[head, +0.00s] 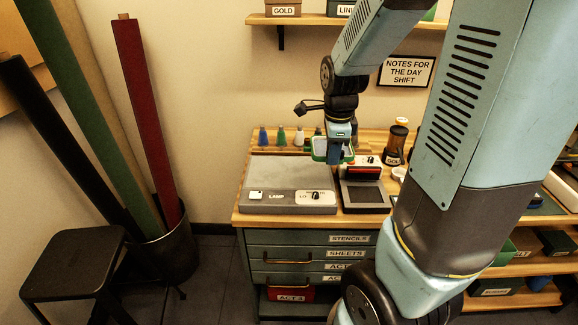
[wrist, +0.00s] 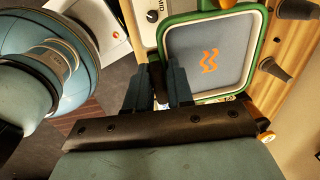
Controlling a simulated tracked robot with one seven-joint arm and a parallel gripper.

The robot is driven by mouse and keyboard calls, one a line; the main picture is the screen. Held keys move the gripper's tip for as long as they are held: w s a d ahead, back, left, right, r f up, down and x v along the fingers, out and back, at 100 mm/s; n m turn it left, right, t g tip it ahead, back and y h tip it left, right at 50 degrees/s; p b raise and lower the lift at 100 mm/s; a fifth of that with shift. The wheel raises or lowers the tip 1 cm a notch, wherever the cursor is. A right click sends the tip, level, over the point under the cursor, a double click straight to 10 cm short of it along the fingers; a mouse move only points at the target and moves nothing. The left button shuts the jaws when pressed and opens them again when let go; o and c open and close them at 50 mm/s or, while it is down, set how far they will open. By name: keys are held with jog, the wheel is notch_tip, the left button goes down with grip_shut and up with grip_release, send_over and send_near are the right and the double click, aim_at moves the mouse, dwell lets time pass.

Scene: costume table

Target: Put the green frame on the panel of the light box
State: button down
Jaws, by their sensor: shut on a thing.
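The green frame (head: 319,155) is held by my gripper (head: 337,158) above the back right part of the light box in the head view. In the wrist view the green frame (wrist: 250,94) has a grey sheet with an orange zigzag mark, and my gripper (wrist: 160,88) is shut at its lower left edge. The light box (head: 262,207) is a low grey box at the front left of the table. Its panel (head: 280,174) is flat, pale and bare. The frame appears apart from the panel; the exact gap is hard to tell.
A dark device with a red bar (head: 363,172) stands right of the light box. Several coloured cones (head: 281,137) line the back, with a dark-lidded jar (head: 396,143) to their right.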

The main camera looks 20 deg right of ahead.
jog(key=w+a+f, duration=0.4)
jog(key=w+a, duration=0.1)
jog(key=w, duration=0.2)
send_over(290, 182)
jog(key=f, duration=0.5)
jog(key=shift+s+d+f, duration=0.15)
jog(key=shift+s, duration=0.1)
jog(key=shift+w+f, duration=0.15)
jog(key=shift+f, duration=1.7)
jog(key=shift+a, duration=0.2)
jog(key=c, duration=1)
grip_release()
